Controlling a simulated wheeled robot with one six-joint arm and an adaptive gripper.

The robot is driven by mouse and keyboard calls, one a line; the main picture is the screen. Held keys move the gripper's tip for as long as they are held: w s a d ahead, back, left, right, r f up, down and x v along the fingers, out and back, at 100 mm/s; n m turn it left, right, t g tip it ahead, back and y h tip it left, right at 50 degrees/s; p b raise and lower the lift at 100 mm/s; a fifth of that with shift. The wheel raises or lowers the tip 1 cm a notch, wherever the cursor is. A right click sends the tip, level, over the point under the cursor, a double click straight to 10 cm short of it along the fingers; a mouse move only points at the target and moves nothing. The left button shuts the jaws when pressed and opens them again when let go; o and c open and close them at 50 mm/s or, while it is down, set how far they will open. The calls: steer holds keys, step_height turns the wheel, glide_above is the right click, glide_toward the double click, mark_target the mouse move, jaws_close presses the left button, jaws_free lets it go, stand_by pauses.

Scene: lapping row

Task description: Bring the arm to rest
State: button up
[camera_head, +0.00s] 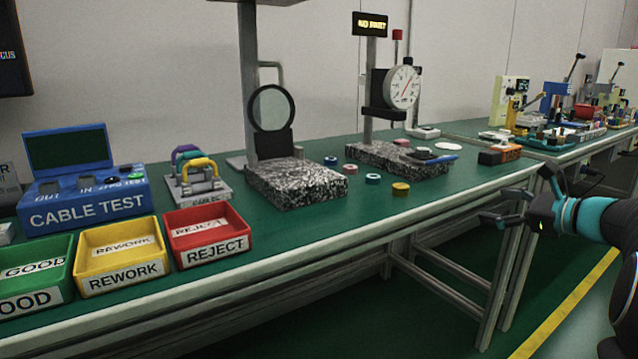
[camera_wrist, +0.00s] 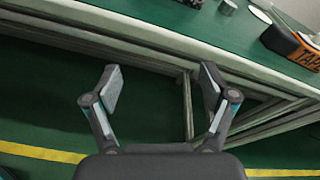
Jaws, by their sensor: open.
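My gripper (camera_head: 500,206) is at the right of the head view, on the end of my arm, in front of the bench's front edge. In the wrist view its two fingers (camera_wrist: 162,92) are spread wide apart with nothing between them. Below and beyond them are the green floor and the bench frame. The gripper touches nothing that I can see.
The green bench (camera_head: 300,236) runs across the view. Green GOOD, yellow REWORK (camera_head: 124,285) and red REJECT (camera_head: 212,252) bins stand at its left. A dial gauge stand (camera_head: 385,158) and small coloured rings stand mid-bench. A tape dispenser (camera_wrist: 290,45) is near the edge. Floor space in front is clear.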

steer(key=s+a+f+n+g+h+p, duration=0.2)
steer(key=s+a+f+n+g, duration=0.2)
steer(key=s+a+f+n, duration=0.3)
steer(key=s+a+f+n+g+h+p, duration=0.1)
steer(key=s+a+f+n+g+h, duration=0.25)
steer(key=s+f+n, duration=0.45)
steer(key=s+a+r+n+h+p, duration=0.2)
steer(key=s+a+r+n+p, duration=0.3)
steer(key=s+a+r+n, duration=0.3)
steer(key=s+a+n, duration=0.2)
steer(key=s+a, duration=0.2)
steer(key=s, duration=0.2)
steer(key=shift+s+n+p, duration=0.3)
steer(key=shift+p, duration=0.05)
